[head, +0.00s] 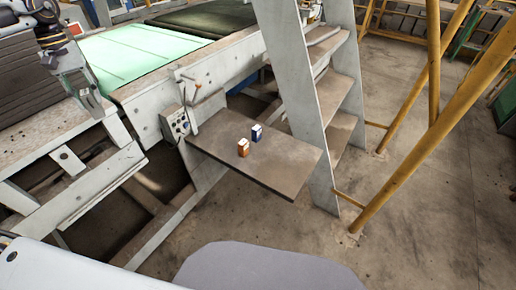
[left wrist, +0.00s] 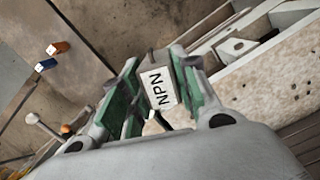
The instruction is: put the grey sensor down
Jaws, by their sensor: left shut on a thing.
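The grey sensor (left wrist: 160,90) shows in the left wrist view as a small block with a white label reading "NPN". It sits between the green-padded fingers of my left gripper (left wrist: 158,88), which is shut on it. In the head view my left gripper (head: 54,42) is at the upper left, over the machine frame and away from the brown table plate (head: 270,180). I cannot make out the sensor in the head view. My right gripper is not in view.
An orange box (head: 243,148) and a blue box (head: 257,132) stand close together on the plate; its near part is bare. A control box with a lever (head: 177,124) is at the plate's left edge. A grey ladder (head: 290,70) rises behind, yellow posts (head: 425,130) to the right.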

